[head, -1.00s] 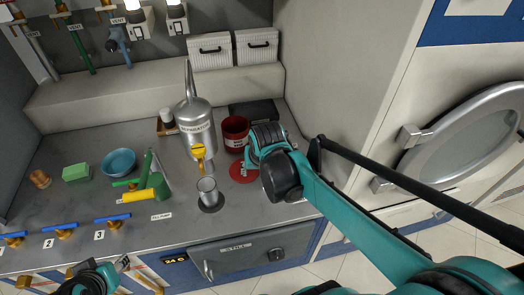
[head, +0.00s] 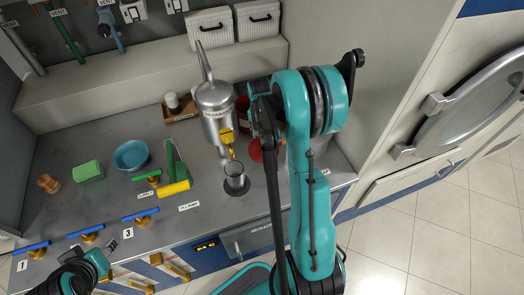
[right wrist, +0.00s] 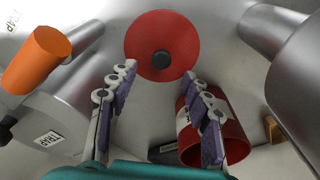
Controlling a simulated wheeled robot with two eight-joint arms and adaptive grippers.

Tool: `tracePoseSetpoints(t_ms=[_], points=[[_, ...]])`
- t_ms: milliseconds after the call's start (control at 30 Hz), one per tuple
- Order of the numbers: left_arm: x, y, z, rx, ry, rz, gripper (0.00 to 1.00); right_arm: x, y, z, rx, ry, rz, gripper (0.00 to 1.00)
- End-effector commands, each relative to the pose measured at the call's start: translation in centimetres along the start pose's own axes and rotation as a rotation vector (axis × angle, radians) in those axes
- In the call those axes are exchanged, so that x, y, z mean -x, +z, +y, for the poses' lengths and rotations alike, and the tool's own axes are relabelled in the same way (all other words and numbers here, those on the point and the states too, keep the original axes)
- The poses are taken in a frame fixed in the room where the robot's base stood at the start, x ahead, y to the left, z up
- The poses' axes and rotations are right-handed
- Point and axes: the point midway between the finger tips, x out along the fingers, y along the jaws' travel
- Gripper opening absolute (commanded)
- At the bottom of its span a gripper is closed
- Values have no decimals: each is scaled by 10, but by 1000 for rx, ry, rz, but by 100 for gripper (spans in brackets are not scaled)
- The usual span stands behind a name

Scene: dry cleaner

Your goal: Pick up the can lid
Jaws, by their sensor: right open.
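The can lid is a red disc with a dark knob at its centre. In the right wrist view the lid (right wrist: 180,28) lies flat on the grey counter, just beyond my right fingertips. In the head view only part of the lid (head: 256,151) shows beside my right arm. My right gripper (right wrist: 158,75) is open and empty, its two fingers spread on the near side of the lid. In the head view its fingers are hidden behind my arm. My left gripper (head: 111,246) is at the lower left by the counter's front edge; its jaws are too small to judge.
A red can (right wrist: 236,142) stands close to my right finger. A blue bowl (head: 131,155) and green block (head: 88,171) are farther left.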

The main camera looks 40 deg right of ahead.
Motion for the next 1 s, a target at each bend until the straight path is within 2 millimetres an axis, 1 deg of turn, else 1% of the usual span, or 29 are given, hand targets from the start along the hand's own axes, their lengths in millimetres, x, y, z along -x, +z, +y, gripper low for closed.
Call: tracePoseSetpoints(t_ms=[33, 267, 400, 500, 567, 733, 767, 800, 867, 900, 933, 1000], points=[[-3, 2, 0, 0, 0, 0, 40, -8, 0, 0, 0, 0, 0, 49], [-10, 7, 0, 0, 0, 0, 40, -29, 1, -1, 1, -1, 1, 49], [-19, 13, 0, 0, 0, 0, 40, -52, 4, -2, 1, -1, 1, 49], [-22, 16, 0, 0, 0, 0, 40, -65, 3, -1, 1, -1, 1, 49], [-23, 16, 0, 0, 0, 0, 40, -68, 3, -1, 2, -1, 1, 49], [-22, 15, 0, 0, 0, 0, 40, -66, 3, -1, 2, -1, 1, 49], [-22, 15, 0, 0, 0, 0, 40, -66, 3, -1, 2, -1, 1, 47], [-22, 15, 0, 0, 0, 0, 40, -66, 3, -1, 2, -1, 1, 36], [-22, 15, 0, 0, 0, 0, 40, -66, 3, -1, 2, -1, 1, 20], [-22, 15, 0, 0, 0, 0, 40, -66, 3, -1, 2, -1, 1, 10], [-22, 15, 0, 0, 0, 0, 40, -66, 3, -1, 2, -1, 1, 2], [-22, 15, 0, 0, 0, 0, 40, -66, 3, -1, 2, -1, 1, 0]])
